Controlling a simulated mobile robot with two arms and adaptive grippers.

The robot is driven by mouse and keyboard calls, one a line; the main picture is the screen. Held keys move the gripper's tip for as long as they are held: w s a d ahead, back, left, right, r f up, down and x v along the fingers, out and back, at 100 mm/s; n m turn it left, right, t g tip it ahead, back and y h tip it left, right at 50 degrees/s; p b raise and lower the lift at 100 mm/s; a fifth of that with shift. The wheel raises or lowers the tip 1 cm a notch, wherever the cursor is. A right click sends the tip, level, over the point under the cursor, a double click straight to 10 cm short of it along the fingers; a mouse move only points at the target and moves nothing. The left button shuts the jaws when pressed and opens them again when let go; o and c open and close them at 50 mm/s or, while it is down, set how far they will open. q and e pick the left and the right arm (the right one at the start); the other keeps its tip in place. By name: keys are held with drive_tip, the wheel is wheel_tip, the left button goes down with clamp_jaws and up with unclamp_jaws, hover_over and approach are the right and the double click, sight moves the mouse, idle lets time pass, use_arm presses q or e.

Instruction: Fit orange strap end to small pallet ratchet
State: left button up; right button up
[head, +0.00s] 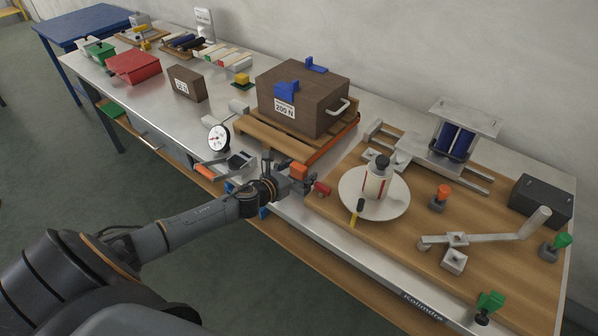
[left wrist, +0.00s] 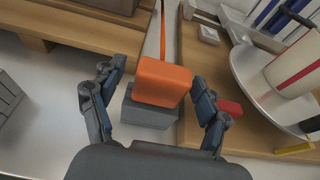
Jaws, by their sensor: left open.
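The orange strap end (head: 299,170) is a block at the end of a thin orange strap running along the pallet's right side. In the left wrist view the strap end (left wrist: 163,83) sits on a grey block (left wrist: 148,114). My left gripper (head: 297,184) is open, its fingers on either side of the strap end; the left wrist view shows the open gripper (left wrist: 158,100) with gaps beside the orange block. A grey device with an orange lever, which looks like the ratchet (head: 238,161), sits at the table's front edge, left of my gripper. My right gripper is not in view.
A wooden pallet (head: 262,141) carries a brown 200 N box (head: 325,102). A round gauge (head: 218,138) stands left of it. Right of my gripper are a red piece (head: 322,188) and a white turntable (head: 393,203) on a wooden board (head: 400,242).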

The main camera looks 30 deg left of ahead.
use_arm(q)
drive_tip(key=c, duration=1.3)
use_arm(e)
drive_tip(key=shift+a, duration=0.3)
use_arm(q)
drive_tip(key=shift+r, duration=0.1)
